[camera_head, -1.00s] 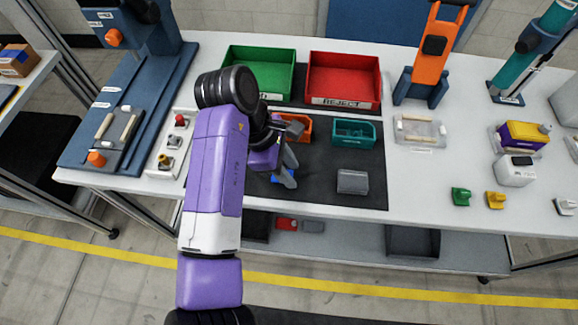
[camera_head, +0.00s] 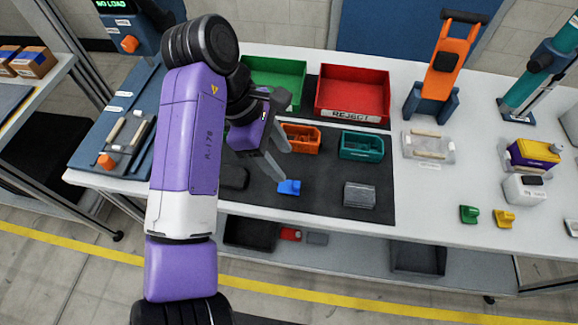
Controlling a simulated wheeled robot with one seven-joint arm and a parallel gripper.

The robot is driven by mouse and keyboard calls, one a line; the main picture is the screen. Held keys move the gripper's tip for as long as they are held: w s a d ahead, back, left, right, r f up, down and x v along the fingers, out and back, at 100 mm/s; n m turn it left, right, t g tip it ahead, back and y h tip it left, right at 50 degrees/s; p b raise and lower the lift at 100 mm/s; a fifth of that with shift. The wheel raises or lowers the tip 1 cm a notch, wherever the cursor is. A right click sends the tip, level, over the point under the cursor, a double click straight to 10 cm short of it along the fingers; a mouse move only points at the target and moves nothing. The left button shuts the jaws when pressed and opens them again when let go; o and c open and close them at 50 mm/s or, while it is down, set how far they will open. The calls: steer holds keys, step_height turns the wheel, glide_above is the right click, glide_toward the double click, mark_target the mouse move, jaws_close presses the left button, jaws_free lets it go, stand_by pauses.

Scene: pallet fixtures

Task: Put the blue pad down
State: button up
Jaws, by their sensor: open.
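The blue pad (camera_head: 289,187) lies on the dark mat (camera_head: 330,215) on the table, left of a grey block. My gripper (camera_head: 284,163) is open and empty, just above and behind the pad. Its grey fingers point down toward the mat. I cannot tell from this view whether a fingertip touches the pad.
An orange bin (camera_head: 301,139) and a teal bin (camera_head: 361,145) stand behind the pad. The grey ribbed block (camera_head: 360,196) is to its right. A green tray (camera_head: 276,80) and a red reject tray (camera_head: 352,98) stand at the back. The mat's front is clear.

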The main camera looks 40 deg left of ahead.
steer(key=shift+v, duration=1.3)
